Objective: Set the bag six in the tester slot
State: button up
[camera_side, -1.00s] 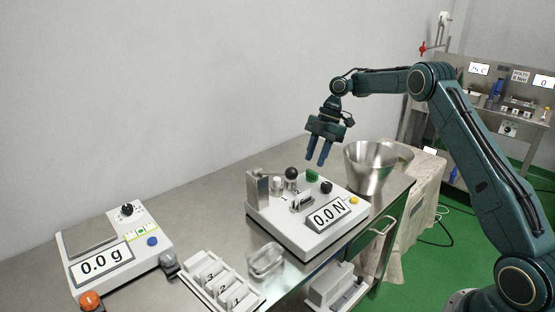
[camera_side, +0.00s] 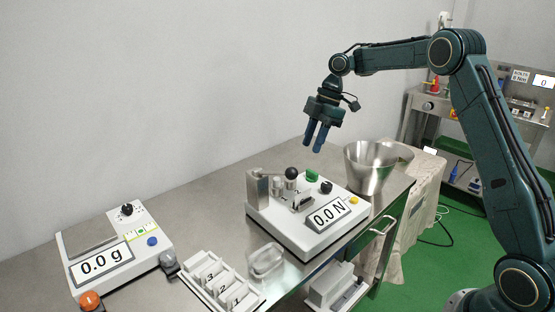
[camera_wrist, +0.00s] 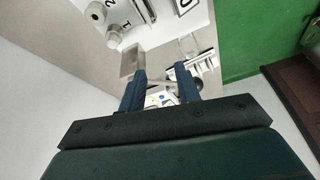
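The tester is a white box (camera_side: 290,231) with a "0.0 N" display, a metal post, a black ball knob and a small dark clamp (camera_side: 303,204) on top. Part of the tester also shows at the top of the wrist view (camera_wrist: 122,14). My gripper (camera_side: 313,148) hangs above and behind the tester, fingers pointing down. In the wrist view its two fingers (camera_wrist: 162,83) are apart with nothing seen between them. A white tray (camera_side: 246,303) with slots numbered 1, 2 and 3 stands in front of the tester. I cannot pick out bag six in either view.
A scale (camera_side: 149,264) reading "0.0 g" stands at left. A clear dish (camera_side: 266,261) sits between tray and tester. A metal bucket (camera_side: 368,169) stands right of the tester. The steel bench is clear behind the scale.

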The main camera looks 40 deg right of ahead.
jog(key=s+a+r+m+t+h, duration=0.1)
jog(key=s+a+r+m, duration=0.4)
jog(key=s, duration=0.3)
jog(key=s+a+r+m+t+h, duration=0.1)
jog(key=s+a+r+m, duration=0.1)
jog(key=s+a+r, duration=0.4)
jog(key=s+d+f+m+t+h, duration=0.1)
jog(key=s+m, duration=0.7)
jog(key=s, duration=1.2)
notch_tip(320, 180, down, 2)
jog(key=shift+s+f+t+h, duration=0.1)
jog(key=shift+s+t+h, duration=0.25)
jog(key=shift+t, duration=0.55)
jog(key=shift+w, duration=0.15)
